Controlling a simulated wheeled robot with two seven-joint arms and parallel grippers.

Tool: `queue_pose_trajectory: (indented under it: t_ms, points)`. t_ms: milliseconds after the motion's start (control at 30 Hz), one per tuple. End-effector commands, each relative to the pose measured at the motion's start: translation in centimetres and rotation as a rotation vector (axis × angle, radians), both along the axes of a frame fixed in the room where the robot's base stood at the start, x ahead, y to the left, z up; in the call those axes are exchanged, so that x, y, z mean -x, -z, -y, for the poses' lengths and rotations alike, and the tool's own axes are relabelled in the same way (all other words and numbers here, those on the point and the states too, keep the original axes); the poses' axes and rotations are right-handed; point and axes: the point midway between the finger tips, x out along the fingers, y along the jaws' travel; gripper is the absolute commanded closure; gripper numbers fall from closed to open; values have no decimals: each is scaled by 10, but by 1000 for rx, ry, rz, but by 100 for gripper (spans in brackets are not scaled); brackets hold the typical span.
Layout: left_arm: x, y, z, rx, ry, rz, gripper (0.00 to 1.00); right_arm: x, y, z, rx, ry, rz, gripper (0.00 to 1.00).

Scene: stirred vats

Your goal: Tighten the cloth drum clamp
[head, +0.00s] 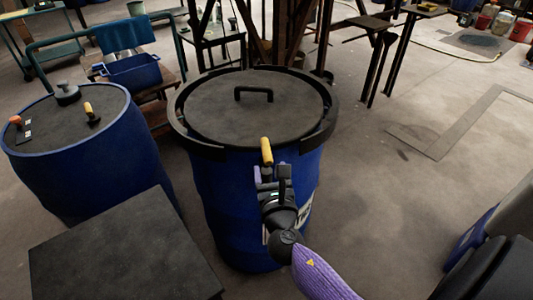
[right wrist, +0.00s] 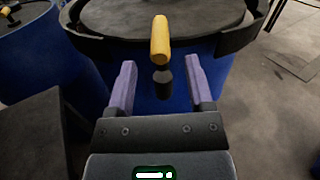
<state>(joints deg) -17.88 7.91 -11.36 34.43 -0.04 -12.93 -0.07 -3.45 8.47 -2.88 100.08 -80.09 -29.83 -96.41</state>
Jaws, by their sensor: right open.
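A blue drum (head: 215,205) with a dark lid (head: 255,108) and lid handle stands in the middle of the head view. A black clamp ring (head: 200,150) runs around its rim. A yellow-handled lever (head: 266,150) stands upright at the ring's front; it also shows in the right wrist view (right wrist: 160,40). My right gripper (head: 272,180) is open at the drum's front. In the right wrist view its two purple fingers (right wrist: 160,80) lie on either side of the lever's dark lower part, with gaps on both sides. Whether the fingers reach the lever in depth is unclear. My left gripper is not in view.
A second blue drum (head: 110,165) with small fittings on its lid stands at the left. A dark flat-topped block (head: 120,250) is at the front left. Behind are a blue bin (head: 132,72) and metal frame legs. The floor at the right is mostly clear.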

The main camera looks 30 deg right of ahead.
Motion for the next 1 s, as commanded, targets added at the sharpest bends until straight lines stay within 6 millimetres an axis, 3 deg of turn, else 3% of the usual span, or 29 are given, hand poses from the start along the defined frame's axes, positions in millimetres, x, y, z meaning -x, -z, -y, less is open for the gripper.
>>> queue_pose_trajectory:
  t_ms: [100, 300, 667, 1000]
  points:
    - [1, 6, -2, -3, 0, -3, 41, -25, 2, 12, 0, 1, 1, 33]
    - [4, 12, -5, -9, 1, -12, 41, -52, 2, 25, -3, 0, -1, 33]
    - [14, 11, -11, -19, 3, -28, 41, -58, 1, 28, -5, 0, -2, 33]
    - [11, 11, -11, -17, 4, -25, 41, -58, 1, 28, -6, 0, -1, 100]
